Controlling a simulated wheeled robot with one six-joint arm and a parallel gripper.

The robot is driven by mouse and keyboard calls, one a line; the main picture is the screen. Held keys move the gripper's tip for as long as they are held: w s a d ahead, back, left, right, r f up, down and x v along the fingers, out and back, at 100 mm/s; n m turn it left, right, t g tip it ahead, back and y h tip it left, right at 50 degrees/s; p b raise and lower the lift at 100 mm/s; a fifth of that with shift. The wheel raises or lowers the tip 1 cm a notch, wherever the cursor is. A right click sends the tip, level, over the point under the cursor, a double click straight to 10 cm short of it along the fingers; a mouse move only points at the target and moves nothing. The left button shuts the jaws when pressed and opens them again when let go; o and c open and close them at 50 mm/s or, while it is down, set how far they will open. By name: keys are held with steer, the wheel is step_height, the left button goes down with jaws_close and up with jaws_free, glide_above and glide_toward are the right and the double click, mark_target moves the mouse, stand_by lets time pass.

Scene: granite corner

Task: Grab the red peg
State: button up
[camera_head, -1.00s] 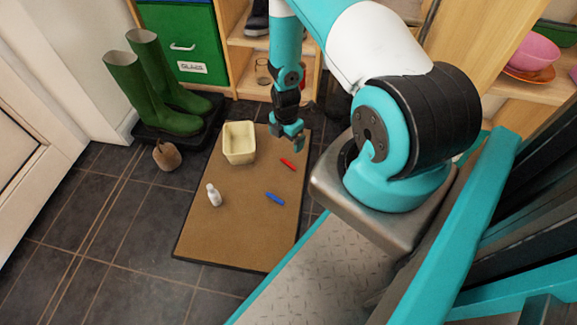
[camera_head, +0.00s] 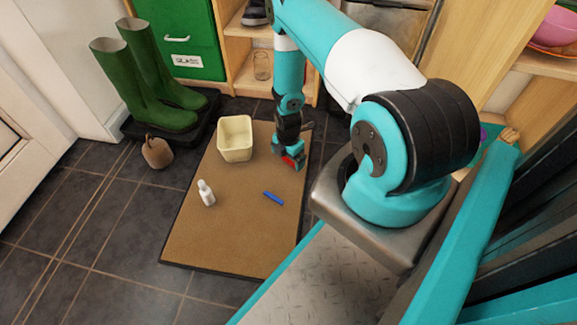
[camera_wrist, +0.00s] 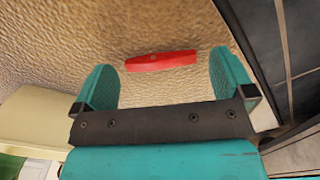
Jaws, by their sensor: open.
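The red peg (camera_wrist: 161,61) lies on the brown mat. In the wrist view it lies crosswise just beyond and between the two teal fingertips, with a gap at each end. In the head view a bit of the red peg (camera_head: 289,159) shows at my gripper (camera_head: 290,165), which hides the rest. My gripper, also in the wrist view (camera_wrist: 163,78), is open and low over the mat. I see nothing held in it.
The brown mat (camera_head: 225,230) also holds a cream bin (camera_head: 235,152), a white bottle (camera_head: 206,193) and a blue peg (camera_head: 273,198). Green boots (camera_head: 150,90) stand on a black tray at the left. A brown weight-like object (camera_head: 157,153) sits beside the mat.

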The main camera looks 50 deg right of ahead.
steer(key=shift+f, duration=0.6)
steer(key=shift+r, duration=0.15)
steer(key=c, duration=0.9)
